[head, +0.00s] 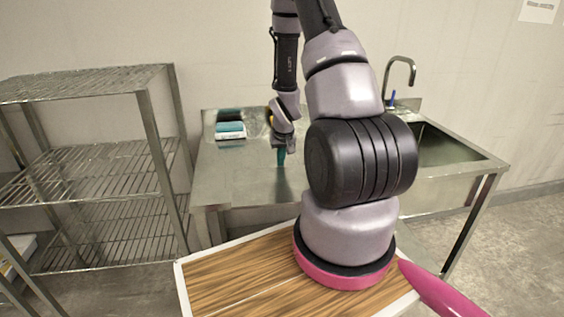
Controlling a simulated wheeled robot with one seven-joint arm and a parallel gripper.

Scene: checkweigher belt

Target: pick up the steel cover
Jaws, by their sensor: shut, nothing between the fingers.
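My gripper (281,156) hangs pointing down over the left, flat part of the steel sink table (235,182). Its teal fingertips are shut and empty, close above the tabletop or touching it; I cannot tell which. I cannot make out a steel cover anywhere in the head view. My large arm links hide the middle of the table.
A tap (400,72) and sink basin (440,152) are at the right. A wire shelf rack (95,160) stands at the left. The tabletop's front left is clear.

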